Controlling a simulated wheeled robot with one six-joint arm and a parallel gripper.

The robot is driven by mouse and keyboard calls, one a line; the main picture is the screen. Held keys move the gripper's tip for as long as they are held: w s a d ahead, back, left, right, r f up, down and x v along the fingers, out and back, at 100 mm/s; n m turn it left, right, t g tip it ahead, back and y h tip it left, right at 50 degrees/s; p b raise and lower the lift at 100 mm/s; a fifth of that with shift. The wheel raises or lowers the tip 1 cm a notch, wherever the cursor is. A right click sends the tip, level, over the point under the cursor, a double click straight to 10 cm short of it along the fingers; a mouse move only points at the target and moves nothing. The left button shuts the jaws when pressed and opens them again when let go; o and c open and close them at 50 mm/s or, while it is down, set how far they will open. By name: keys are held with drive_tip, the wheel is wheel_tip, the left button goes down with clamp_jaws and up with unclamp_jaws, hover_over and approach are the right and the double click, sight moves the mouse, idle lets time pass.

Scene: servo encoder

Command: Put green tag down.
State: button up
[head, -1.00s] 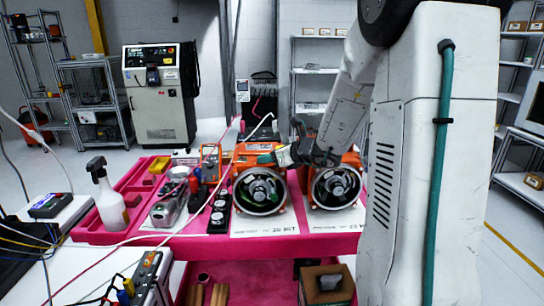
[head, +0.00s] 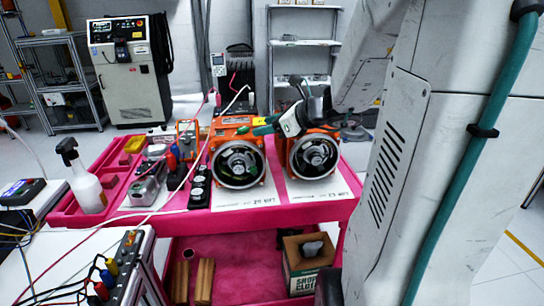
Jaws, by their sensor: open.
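My gripper (head: 272,126) is over the top of the two orange servo units, small in the head view, and its jaws are open. A small green piece (head: 264,130) shows at its tip, above the left orange unit (head: 238,128). I cannot tell whether this is the green tag or part of my gripper, nor whether it touches the unit. The right orange unit (head: 322,134) is partly behind my gripper. Both units have round silver-rimmed wheels facing me, and a little green shows inside the left wheel (head: 240,164).
The pink cart (head: 300,215) holds a grey device (head: 148,185), a black strip of round dials (head: 200,187) and a white spray bottle (head: 85,180). A cardboard box (head: 308,262) stands on the lower shelf. Cables cross the left side. My own arm fills the right.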

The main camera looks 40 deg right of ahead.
drive_tip(key=s+a+n+g+y, duration=0.2)
drive_tip(key=s+a+n+g, duration=0.2)
drive_tip(key=a+n, duration=0.45)
drive_tip(key=s+a+n+g+y, duration=0.1)
drive_tip(key=s+a+n+g, duration=0.2)
drive_tip(key=s+a+n, duration=0.5)
drive_tip(key=s+a+f+n+g+h, duration=0.1)
drive_tip(key=s+n+g+h, duration=0.3)
drive_tip(key=s+n, duration=0.7)
drive_tip(key=shift+a+n+h, duration=0.75)
drive_tip(key=shift+n+h, duration=0.65)
drive_tip(key=shift+n, duration=0.45)
drive_tip(key=shift+s+f, duration=0.1)
